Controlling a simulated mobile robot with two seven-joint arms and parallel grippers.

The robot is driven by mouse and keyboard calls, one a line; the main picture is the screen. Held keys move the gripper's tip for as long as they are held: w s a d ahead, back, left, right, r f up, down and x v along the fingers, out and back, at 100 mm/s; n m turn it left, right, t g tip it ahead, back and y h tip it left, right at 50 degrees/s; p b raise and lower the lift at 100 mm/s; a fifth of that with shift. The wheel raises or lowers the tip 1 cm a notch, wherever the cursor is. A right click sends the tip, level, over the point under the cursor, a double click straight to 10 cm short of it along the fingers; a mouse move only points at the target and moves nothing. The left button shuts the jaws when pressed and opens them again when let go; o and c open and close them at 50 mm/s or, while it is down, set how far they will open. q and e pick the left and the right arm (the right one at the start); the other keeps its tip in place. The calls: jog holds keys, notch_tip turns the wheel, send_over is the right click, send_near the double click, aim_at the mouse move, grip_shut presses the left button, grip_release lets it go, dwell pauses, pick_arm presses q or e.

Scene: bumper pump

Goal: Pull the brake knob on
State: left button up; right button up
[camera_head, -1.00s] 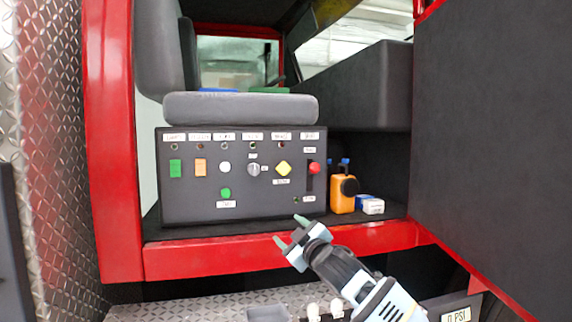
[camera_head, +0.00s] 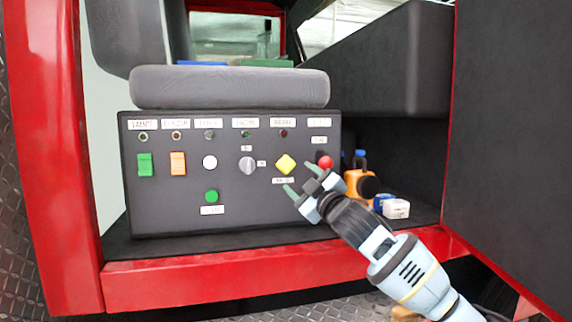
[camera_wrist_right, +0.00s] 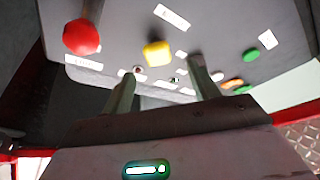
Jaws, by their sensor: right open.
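The yellow diamond-shaped knob (camera_head: 286,164) sits on the front of the dark control panel (camera_head: 230,222), right of the grey rotary switch. It also shows in the right wrist view (camera_wrist_right: 157,53), beyond the fingers and between their tips. My right gripper (camera_head: 299,179) is open and empty, its green fingertips just below and right of the yellow knob in the head view. In the wrist view I see no contact between the fingers (camera_wrist_right: 163,72) and the knob. The labels are too blurred to read surely. My left gripper is not in view.
A red ball knob (camera_head: 325,162) stands out close beside my right gripper; it also shows in the wrist view (camera_wrist_right: 81,37). Green and orange switches (camera_head: 178,163) lie farther left. The grey seat (camera_head: 230,88) overhangs the panel. An orange bottle (camera_head: 358,182) stands to the right.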

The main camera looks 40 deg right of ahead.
aim_at(287, 166)
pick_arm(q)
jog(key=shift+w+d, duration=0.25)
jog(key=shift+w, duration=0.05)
pick_arm(e)
jog(key=shift+w+d+r, duration=0.15)
jog(key=shift+d+r, duration=0.05)
jog(key=shift+r, duration=0.05)
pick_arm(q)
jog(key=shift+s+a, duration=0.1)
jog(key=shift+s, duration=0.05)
pick_arm(e)
jog(key=shift+a+r, duration=0.1)
jog(key=shift+r, duration=0.05)
jog(key=p+x, duration=0.1)
jog(key=x, duration=0.5)
jog(key=shift+w+r, duration=0.1)
jog(key=shift+w, duration=0.1)
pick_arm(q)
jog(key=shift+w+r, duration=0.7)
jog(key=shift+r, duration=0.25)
pick_arm(e)
jog(key=shift+w+r, duration=0.1)
jog(key=shift+w, duration=0.5)
pick_arm(q)
jog(key=shift+p, duration=0.3)
pick_arm(e)
grip_shut()
